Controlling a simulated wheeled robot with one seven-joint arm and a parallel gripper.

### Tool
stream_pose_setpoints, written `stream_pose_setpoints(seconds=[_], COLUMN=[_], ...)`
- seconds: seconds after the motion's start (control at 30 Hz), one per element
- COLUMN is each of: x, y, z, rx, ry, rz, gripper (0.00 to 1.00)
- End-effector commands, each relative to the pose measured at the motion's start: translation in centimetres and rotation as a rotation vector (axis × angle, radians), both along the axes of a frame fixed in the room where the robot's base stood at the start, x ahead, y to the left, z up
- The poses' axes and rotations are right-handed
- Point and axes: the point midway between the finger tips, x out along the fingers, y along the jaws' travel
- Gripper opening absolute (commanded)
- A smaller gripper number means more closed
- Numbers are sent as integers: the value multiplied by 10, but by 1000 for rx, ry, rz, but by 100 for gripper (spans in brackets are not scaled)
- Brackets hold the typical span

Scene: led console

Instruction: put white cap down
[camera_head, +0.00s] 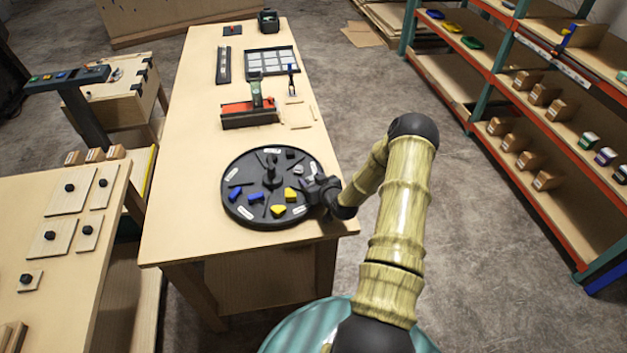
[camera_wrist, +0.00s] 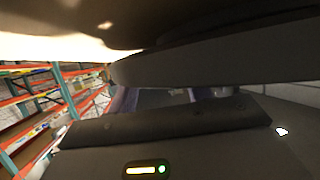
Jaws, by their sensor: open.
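A round black tray (camera_head: 232,207) with dividers, white labels and a central post lies at the near end of the long table. My gripper (camera_head: 314,188) is low at the tray's right rim, and it is open. A small pale grey-white piece (camera_head: 298,170) lies in the tray's right part, just beyond my gripper; it may be the white cap, but it is too small to be sure. In the wrist view, dark surfaces of my gripper and a dark slab close above fill most of the picture. I cannot make out a cap between the fingers there.
Blue pieces (camera_head: 256,197) and yellow pieces (camera_head: 278,210) lie in other tray sections. A red-and-black fixture (camera_head: 250,113) stands beyond the tray, with a gridded panel (camera_head: 272,61) farther back. The table (camera_head: 187,150) is clear left of the tray. Shelving (camera_head: 520,110) stands right.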

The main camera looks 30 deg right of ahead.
Motion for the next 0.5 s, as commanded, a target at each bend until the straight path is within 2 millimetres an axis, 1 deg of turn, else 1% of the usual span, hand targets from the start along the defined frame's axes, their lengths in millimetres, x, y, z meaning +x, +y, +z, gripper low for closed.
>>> stream_pose_setpoints(seconds=[0.17, 0.27, 0.37, 0.5], x=[-1, -8, -19, -40], y=[-2, -4, -4, -5], z=[4, 5, 9, 17], rx=[1, -1, 0, -2], ry=[0, 0, 0, 1], rz=[-4, -5, -6, -7], gripper=[50, 50, 50, 50])
